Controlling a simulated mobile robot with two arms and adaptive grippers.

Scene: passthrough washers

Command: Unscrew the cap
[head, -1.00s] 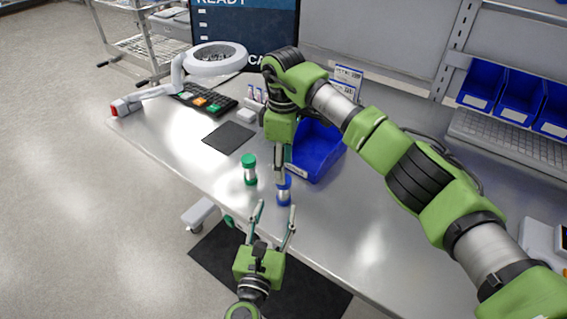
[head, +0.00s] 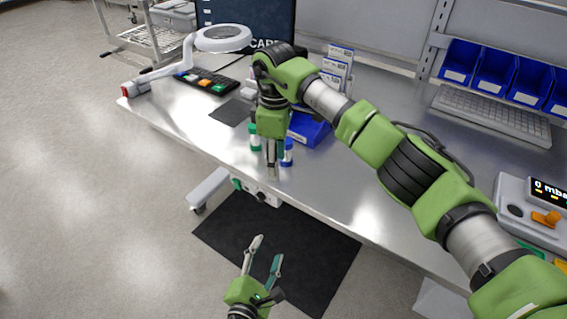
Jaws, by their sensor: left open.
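A small vial with a green cap (head: 254,131) stands upright near the table's front edge. A second vial with a blue cap and blue base (head: 287,153) stands to its right, partly hidden by my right gripper. My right gripper (head: 272,174) points down in front of and between the two vials. Its fingers show nearly edge-on, so I cannot tell whether they are apart or hold anything. My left gripper (head: 265,248) is open and empty, lower in the picture, in front of the table and clear of both vials.
A blue bin (head: 310,130) stands behind the vials, partly hidden by my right arm. A device with a display (head: 535,212) is at right.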

